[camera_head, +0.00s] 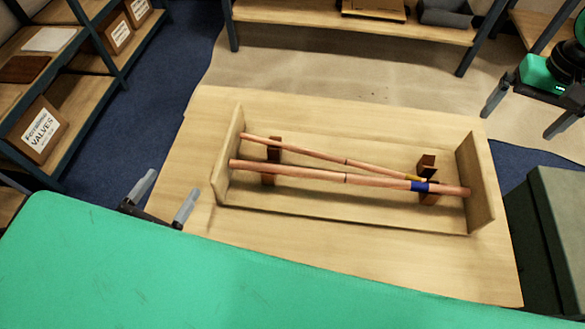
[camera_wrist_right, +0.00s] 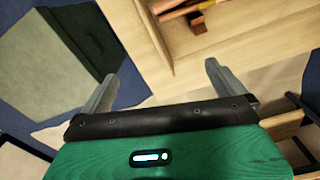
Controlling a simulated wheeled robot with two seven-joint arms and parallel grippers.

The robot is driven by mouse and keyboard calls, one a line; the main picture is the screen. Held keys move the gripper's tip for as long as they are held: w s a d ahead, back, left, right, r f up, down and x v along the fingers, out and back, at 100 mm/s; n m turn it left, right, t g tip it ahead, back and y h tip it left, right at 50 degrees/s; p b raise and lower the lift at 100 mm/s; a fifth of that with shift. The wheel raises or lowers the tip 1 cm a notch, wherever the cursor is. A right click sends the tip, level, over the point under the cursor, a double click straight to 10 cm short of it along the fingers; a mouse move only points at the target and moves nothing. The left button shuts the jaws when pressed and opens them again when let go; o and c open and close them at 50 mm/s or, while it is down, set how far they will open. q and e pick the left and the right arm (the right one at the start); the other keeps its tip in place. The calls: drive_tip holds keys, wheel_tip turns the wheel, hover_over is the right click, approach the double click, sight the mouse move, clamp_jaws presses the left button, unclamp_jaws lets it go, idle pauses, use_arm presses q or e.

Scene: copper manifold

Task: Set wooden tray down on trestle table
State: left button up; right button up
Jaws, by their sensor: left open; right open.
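The wooden tray (camera_head: 310,204) rests on the trestle table (camera_head: 400,266) in the head view, with upright end boards at left and right. Two copper pipes (camera_head: 290,172) lie in it across small dark wooden blocks (camera_head: 427,165). My left gripper (camera_head: 167,205) is open and empty, just left of the tray's left end board and apart from it. My right gripper (camera_head: 520,115) is open and empty, beyond the tray's right end and apart from it. In the right wrist view the open fingers (camera_wrist_right: 160,85) have nothing between them, and a corner of the tray (camera_wrist_right: 195,65) shows above.
A dark green-grey box (camera_head: 550,225) stands right of the table. Shelves with labelled boxes (camera_head: 38,130) stand at the left. A wooden bench (camera_head: 350,25) is at the back. Bare tabletop surrounds the tray.

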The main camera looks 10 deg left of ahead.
use_arm(q)
drive_tip(key=shift+s+a, duration=0.25)
drive_tip(key=shift+s, duration=0.6)
use_arm(e)
wheel_tip(320, 180, up, 12)
idle(0.5)
idle(0.5)
